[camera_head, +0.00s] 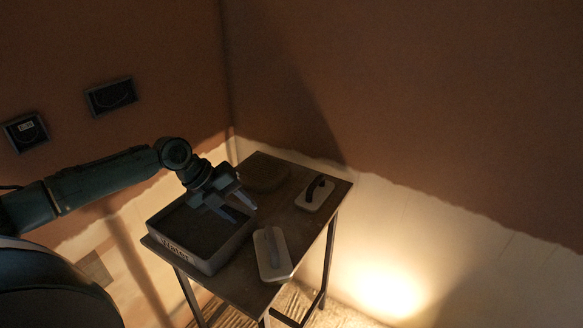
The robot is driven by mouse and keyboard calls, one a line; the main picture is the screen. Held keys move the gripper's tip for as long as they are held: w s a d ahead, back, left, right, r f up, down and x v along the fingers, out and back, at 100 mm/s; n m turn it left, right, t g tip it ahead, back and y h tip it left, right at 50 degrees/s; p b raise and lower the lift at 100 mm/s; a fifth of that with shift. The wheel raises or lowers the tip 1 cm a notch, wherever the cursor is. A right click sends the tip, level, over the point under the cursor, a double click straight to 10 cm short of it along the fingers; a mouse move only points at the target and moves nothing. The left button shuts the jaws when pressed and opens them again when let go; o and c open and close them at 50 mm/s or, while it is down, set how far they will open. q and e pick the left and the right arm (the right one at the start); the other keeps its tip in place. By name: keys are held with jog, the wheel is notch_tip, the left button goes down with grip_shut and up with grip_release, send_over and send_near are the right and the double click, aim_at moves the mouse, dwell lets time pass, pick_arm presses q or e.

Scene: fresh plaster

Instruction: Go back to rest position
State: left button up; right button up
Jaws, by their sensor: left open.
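My left gripper (236,207) is open and empty. It hangs over the right part of a grey rectangular bin (182,256) with lettering on its front. My left arm comes in from the left and bends down at the wrist. The bin stands on the near left of a small dark table (237,288). My right gripper is out of view.
A pale float with a handle (274,262) lies right of the bin. Another float with a dark handle (306,200) lies at the far right of the table. A dark rounded thing (263,172) sits at the back. Walls close off the table's back.

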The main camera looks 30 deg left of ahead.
pick_arm(q)
jog(key=n+g, duration=0.2)
send_over(264, 277)
notch_tip(264, 277, down, 7)
jog(key=shift+r, duration=0.1)
jog(key=s+d+f+n, duration=0.5)
jog(key=s+d+n, duration=0.1)
jog(key=s+d, duration=0.25)
jog(key=s+a+n+t+y, duration=0.1)
jog(key=s+n+y, duration=0.3)
jog(key=n, duration=0.5)
jog(key=s+a+n+y, duration=0.1)
jog(key=s+n, duration=0.5)
jog(key=n, duration=0.3)
jog(key=w+d+f+m+t+h, duration=0.1)
jog(key=w+d+f+t+h, duration=0.2)
jog(key=w+d+f+t, duration=0.2)
jog(key=shift+w+d+t+p, duration=0.45)
jog(key=shift+d+t, duration=0.2)
jog(key=shift+t, duration=0.35)
